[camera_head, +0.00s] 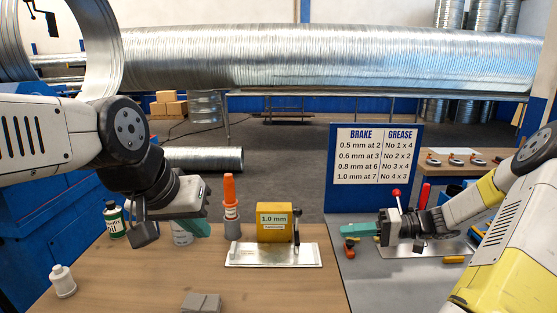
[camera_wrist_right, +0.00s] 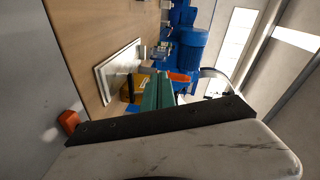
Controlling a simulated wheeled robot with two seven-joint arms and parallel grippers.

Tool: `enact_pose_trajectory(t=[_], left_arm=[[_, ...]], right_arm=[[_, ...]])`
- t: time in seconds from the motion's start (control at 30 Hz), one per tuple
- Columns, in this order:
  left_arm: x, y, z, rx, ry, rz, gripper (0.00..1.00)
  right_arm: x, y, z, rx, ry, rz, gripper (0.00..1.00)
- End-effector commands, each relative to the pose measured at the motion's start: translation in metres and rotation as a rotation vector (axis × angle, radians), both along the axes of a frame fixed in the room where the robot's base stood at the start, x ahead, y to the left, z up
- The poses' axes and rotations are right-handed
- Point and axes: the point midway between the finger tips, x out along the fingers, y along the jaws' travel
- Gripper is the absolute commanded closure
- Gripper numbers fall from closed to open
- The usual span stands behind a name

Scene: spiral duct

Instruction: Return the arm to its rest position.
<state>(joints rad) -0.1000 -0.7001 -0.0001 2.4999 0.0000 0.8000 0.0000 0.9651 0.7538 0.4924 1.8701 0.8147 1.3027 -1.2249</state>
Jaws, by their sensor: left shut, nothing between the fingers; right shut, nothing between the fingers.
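My left gripper (camera_head: 196,229) hangs over the left part of the wooden bench, its teal fingers together and empty, in front of a grey can (camera_head: 181,236). My right gripper (camera_head: 357,230) reaches in from the right, low over the grey right part of the bench, its teal fingers together and pointing left. In the right wrist view the teal fingers (camera_wrist_right: 158,92) are closed with nothing between them. A red-knobbed lever (camera_head: 396,194) stands beside my right gripper in the head view; whether they touch I cannot tell.
A yellow "1.0 mm" block (camera_head: 274,222) stands on a pale plate (camera_head: 262,254). An orange-capped bottle (camera_head: 230,190), a green-labelled bottle (camera_head: 114,220) and a white bottle (camera_head: 63,282) stand to its left. The brake and grease sign (camera_head: 375,154) rises behind.

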Motion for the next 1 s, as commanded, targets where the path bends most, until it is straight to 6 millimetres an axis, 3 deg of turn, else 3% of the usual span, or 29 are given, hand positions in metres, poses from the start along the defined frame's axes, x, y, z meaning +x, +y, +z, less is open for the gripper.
enact_pose_trajectory(t=[0.2, 0.4, 0.7, 1.0], left_arm=[[0.0, 0.0, 0.0, 0.0, 0.0, 0.0, 1.0], [0.0, 0.0, 0.0, 0.0, 0.0, 0.0, 1.0], [0.0, 0.0, 0.0, 0.0, 0.0, 0.0, 1.0], [0.0, 0.0, 0.0, 0.0, 0.0, 0.0, 1.0]], right_arm=[[-0.04, 0.045, 0.024, -0.338, 0.122, 0.132, 1.0], [-0.083, 0.065, 0.051, -0.68, 0.172, 0.137, 1.0], [-0.143, 0.068, 0.105, -1.044, 0.079, -0.061, 1.0], [-0.189, 0.06, 0.148, -1.122, -0.107, -0.338, 1.0]])
